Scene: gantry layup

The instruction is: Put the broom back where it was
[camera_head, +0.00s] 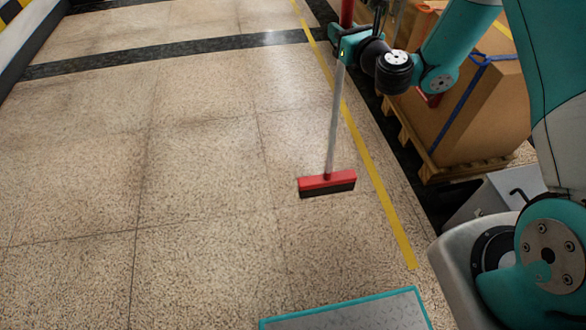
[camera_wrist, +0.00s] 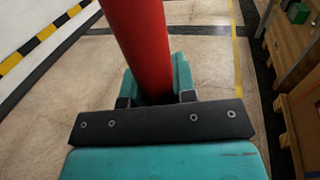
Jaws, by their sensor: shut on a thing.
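The broom (camera_head: 327,184) has a red head with dark bristles, a grey lower shaft and a red upper handle. It stands nearly upright, head down, at or just above the tiled floor; I cannot tell if the bristles touch. My gripper (camera_head: 347,42) is at the top of the head view, shut on the broom's handle. In the wrist view the red handle (camera_wrist: 140,45) rises between the jaws of my gripper (camera_wrist: 158,92). The jaw tips are partly hidden behind the dark bar and the handle.
A yellow floor line (camera_head: 375,160) runs just right of the broom. Beyond it, a large cardboard box (camera_head: 490,105) with a blue strap sits on a wooden pallet (camera_head: 440,168). A dark stripe (camera_head: 170,53) crosses the floor. The tiled floor to the left is clear.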

